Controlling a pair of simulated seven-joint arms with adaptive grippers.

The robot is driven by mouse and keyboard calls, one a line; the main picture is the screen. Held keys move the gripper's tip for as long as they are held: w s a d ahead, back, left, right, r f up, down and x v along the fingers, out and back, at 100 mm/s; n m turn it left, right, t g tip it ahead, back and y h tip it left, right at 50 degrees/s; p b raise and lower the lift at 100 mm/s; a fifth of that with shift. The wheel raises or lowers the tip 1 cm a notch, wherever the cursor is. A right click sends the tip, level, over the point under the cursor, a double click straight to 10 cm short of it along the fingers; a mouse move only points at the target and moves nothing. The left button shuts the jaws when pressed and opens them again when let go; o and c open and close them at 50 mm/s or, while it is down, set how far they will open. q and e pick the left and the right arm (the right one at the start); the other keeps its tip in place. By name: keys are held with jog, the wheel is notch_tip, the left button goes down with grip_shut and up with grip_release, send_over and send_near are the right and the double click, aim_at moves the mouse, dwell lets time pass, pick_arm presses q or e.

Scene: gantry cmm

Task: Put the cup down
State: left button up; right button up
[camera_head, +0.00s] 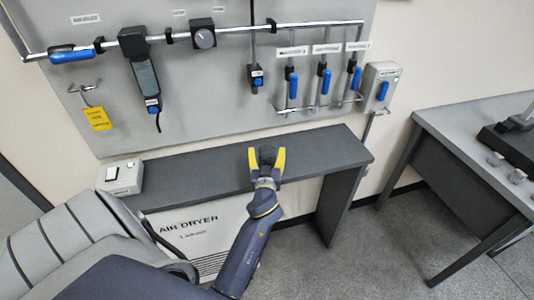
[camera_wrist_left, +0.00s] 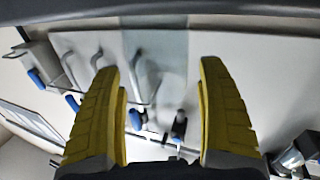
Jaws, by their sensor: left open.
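I see no cup in either view. My left gripper (camera_head: 267,158) has yellow fingers and shows in front of the dark grey bench top (camera_head: 205,172) in the head view. I cannot tell whether it touches the bench. In the left wrist view its two fingers (camera_wrist_left: 158,85) stand wide apart with nothing held between them. A small dark shape between the fingers in the head view is too unclear to name. My right gripper is not in view.
A grey wall panel (camera_head: 210,85) carries a pipe and several blue-handled valves (camera_head: 324,84). A white switch box (camera_head: 121,177) sits at the bench's left end. A grey table (camera_head: 462,130) with dark equipment (camera_head: 515,145) stands right. Most of the bench top is clear.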

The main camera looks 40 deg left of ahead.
aim_at(267, 159)
pick_arm(q)
jog(key=v, duration=0.3)
jog(key=shift+s+d, duration=0.1)
jog(key=shift+o, duration=0.8)
jog(key=shift+s+d, duration=0.4)
jog(key=shift+s, duration=0.15)
jog(key=shift+r, duration=0.1)
